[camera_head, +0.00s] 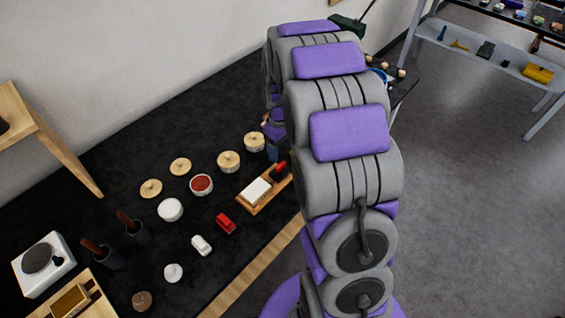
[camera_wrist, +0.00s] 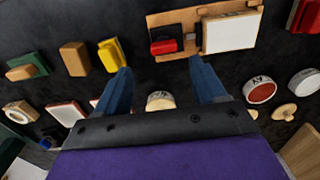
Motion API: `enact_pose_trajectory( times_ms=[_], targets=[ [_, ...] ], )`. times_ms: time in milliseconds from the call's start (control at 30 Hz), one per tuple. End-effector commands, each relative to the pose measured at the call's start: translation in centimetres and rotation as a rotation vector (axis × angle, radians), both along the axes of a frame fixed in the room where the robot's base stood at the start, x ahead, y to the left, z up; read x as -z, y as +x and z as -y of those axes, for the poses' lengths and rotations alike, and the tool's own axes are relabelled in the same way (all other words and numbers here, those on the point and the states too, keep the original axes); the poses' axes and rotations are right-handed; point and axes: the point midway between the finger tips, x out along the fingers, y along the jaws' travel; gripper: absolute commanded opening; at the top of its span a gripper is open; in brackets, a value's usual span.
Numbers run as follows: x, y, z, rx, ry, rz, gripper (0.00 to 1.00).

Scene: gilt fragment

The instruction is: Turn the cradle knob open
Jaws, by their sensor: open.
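The cradle is a wooden tray (camera_wrist: 214,11) at the top of the wrist view, also in the head view (camera_head: 253,209) beside my arm. It holds a white block (camera_wrist: 232,32) and a red part with a black front (camera_wrist: 164,46), which looks like the knob; I cannot be sure. In the head view the red part (camera_head: 279,168) sits at the cradle's far end. My gripper (camera_wrist: 160,67) is open, its two blue fingers wide apart, with nothing gripped. In the wrist view the fingertips appear just below the cradle, the red part above the gap. I cannot tell any contact.
A round pot with a pale lid (camera_wrist: 160,101) shows between the fingers. A yellow block (camera_wrist: 111,54) and a wooden block (camera_wrist: 74,59) lie left of the cradle. A red-topped jar (camera_wrist: 261,91) is at right.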

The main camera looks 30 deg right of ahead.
Motion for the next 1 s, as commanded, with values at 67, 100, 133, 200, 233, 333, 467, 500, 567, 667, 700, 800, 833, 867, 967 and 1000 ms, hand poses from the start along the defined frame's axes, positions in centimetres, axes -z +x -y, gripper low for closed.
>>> enact_pose_trajectory(
  times_ms=[67, 100, 133, 200, 233, 333, 467, 500, 567, 667, 700, 800, 833, 867, 967, 1000],
  targets=[
    [1.8, -0.1, -0.2, -0.002, -0.002, -0.005, 0.7],
    [2.5, -0.1, -0.2, -0.002, -0.002, -0.005, 0.7],
    [3.0, -0.1, -0.1, -0.002, -0.001, -0.004, 0.7],
    [4.2, 0.0, 0.1, -0.001, -0.001, -0.002, 0.7],
    [4.7, 0.0, 0.2, -0.001, 0.002, -0.002, 0.7],
    [5.9, 0.0, 0.3, -0.001, 0.004, -0.004, 0.7],
    [6.8, -0.1, 0.5, 0.0, 0.006, -0.001, 0.7],
    [7.0, 0.0, 0.5, 0.0, 0.006, -0.001, 0.7],
    [7.0, 0.0, 0.4, 0.0, 0.004, 0.0, 0.7],
    [7.1, 0.0, 0.2, -0.001, 0.002, 0.0, 0.7],
    [7.0, 0.0, 0.2, -0.001, 0.001, 0.001, 0.7],
    [7.0, 0.0, 0.0, -0.001, -0.001, 0.0, 0.7],
    [7.0, 0.0, -0.1, -0.001, -0.001, 0.0, 0.68],
    [7.0, 0.0, -0.1, -0.001, -0.001, 0.0, 0.65],
    [7.0, 0.0, 0.0, -0.001, 0.0, 0.0, 0.56],
    [7.0, 0.0, 0.1, -0.001, 0.001, 0.0, 0.52]
  ],
)
